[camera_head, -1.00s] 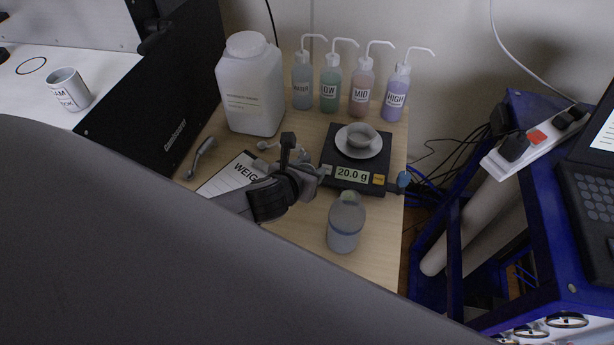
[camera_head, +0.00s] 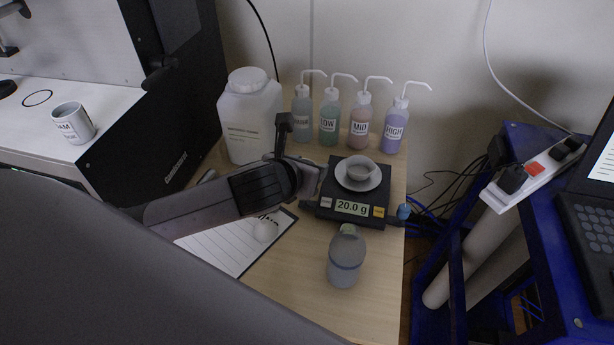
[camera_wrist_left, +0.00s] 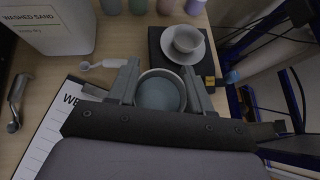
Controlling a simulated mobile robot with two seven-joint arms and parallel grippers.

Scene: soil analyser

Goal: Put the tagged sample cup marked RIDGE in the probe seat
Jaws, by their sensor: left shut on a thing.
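My left gripper (camera_head: 318,180) is by the left side of the scale. In the left wrist view my gripper (camera_wrist_left: 163,84) is shut on a grey cup (camera_wrist_left: 162,94), seen from above with a bluish-grey inside. Its marking is not visible, and my wrist mostly hides it in the head view. Another white tagged cup (camera_head: 73,123) stands on the white deck at the far left; its tag reads partly "AM". A black outlined ring (camera_head: 37,98) lies on that deck. A dark round piece (camera_head: 6,88) sits at the left edge, possibly the probe seat. My right gripper is not in view.
A scale (camera_head: 350,208) reading 20.0 g carries a dish (camera_head: 358,172). A white jug (camera_head: 249,115) and several wash bottles (camera_head: 358,118) stand behind. A clipboard (camera_head: 225,250) lies front left. The black analyser wall (camera_head: 185,120) rises left.

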